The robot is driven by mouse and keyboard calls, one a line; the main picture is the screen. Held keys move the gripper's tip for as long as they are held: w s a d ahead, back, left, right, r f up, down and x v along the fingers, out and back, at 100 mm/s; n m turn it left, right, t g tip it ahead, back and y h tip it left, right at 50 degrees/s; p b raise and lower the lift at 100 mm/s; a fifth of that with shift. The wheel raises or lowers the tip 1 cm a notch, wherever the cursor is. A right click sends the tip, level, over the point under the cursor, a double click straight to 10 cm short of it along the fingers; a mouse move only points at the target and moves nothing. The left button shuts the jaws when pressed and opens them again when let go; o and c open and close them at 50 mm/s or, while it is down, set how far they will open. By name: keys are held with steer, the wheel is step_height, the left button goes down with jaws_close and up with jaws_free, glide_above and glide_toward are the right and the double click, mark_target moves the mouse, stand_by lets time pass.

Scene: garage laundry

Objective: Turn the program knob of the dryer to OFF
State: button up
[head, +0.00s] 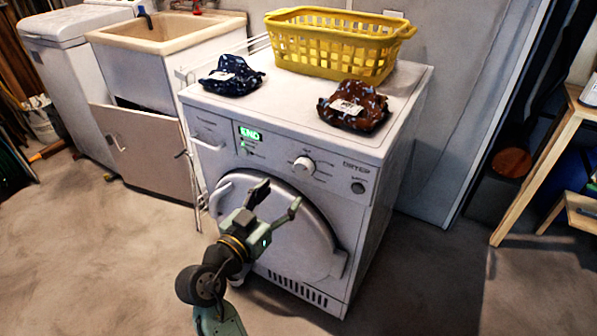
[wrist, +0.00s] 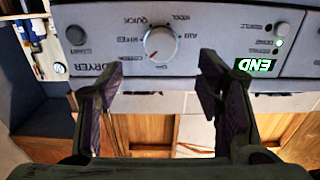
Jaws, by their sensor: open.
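The dryer (head: 283,215) is white, with a control panel across its upper front. Its program knob (head: 304,165) is a round white dial right of the lit green END display (head: 250,133). In the wrist view the panel appears upside down, with the knob (wrist: 161,42) ringed by program labels. A small red mark shows at the knob's lower left there; the label it points to is too small to read surely. My gripper (head: 278,198) is open and empty in front of the dryer door. In the wrist view its fingertips (wrist: 161,72) straddle the knob's column, apart from the knob.
A yellow basket (head: 335,50), a dark blue cloth bundle (head: 232,76) and a brown one (head: 353,106) sit on the dryer top. A sink cabinet (head: 150,100) stands left, with its door open. A wooden table (head: 560,130) stands right. Floor in front is clear.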

mark_target(302, 171)
steer(key=p+x, duration=0.2)
steer(key=x, duration=0.7)
steer(key=shift+w, duration=0.1)
steer(key=c, duration=1.2)
steer(key=shift+o, duration=0.2)
steer(key=n+p, duration=0.1)
steer(key=n, duration=0.3)
steer(key=shift+r+n+p, duration=0.1)
steer(key=shift+n+p, duration=0.2)
steer(key=n+p, duration=0.2)
steer(key=n, duration=0.3)
steer(key=shift+n, duration=0.3)
